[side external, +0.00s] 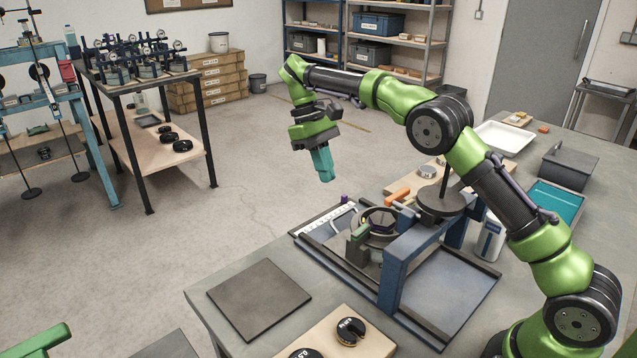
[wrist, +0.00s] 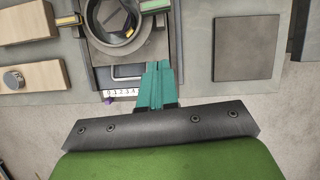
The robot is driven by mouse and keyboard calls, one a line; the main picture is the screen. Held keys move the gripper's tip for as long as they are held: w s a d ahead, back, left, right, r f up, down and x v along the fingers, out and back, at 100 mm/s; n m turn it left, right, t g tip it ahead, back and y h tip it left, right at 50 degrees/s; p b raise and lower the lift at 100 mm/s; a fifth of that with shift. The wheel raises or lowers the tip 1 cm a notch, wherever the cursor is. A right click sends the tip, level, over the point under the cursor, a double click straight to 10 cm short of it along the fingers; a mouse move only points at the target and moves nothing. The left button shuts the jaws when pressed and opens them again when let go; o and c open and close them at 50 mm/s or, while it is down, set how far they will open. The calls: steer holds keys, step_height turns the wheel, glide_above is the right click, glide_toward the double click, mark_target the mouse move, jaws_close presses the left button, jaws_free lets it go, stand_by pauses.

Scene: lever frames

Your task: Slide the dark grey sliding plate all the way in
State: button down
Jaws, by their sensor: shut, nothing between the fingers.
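The dark grey sliding plate (side external: 338,242) lies in the low tray at the front of the blue lever frame (side external: 400,268), with a ring-shaped part standing on it. In the wrist view the plate (wrist: 104,80) shows beneath the ring (wrist: 118,25), with a pale bar handle near its outer edge. A white numbered scale (side external: 324,219) lies along this end of the tray. My gripper (side external: 327,179) has teal fingers, shut and empty, pointing down. It hangs in the air above and beyond the scale end, apart from the plate. In the wrist view the fingertips (wrist: 156,65) overlap the tray's edge.
A loose dark square slab (side external: 260,298) lies on the bench beside the frame. A board with black slotted weights (side external: 350,330) is at the front. A round grey weight (side external: 440,200) sits on the frame's top. A white bottle (side external: 490,240) stands behind. Air around my gripper is clear.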

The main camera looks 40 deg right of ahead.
mark_target(362, 231)
steer(key=s+f, duration=0.7)
steer(key=f, duration=0.1)
steer(key=shift+d, duration=0.25)
steer(key=shift+r, duration=0.1)
steer(key=s, duration=0.3)
steer(key=shift+s, duration=0.7)
steer(key=shift+w, duration=0.1)
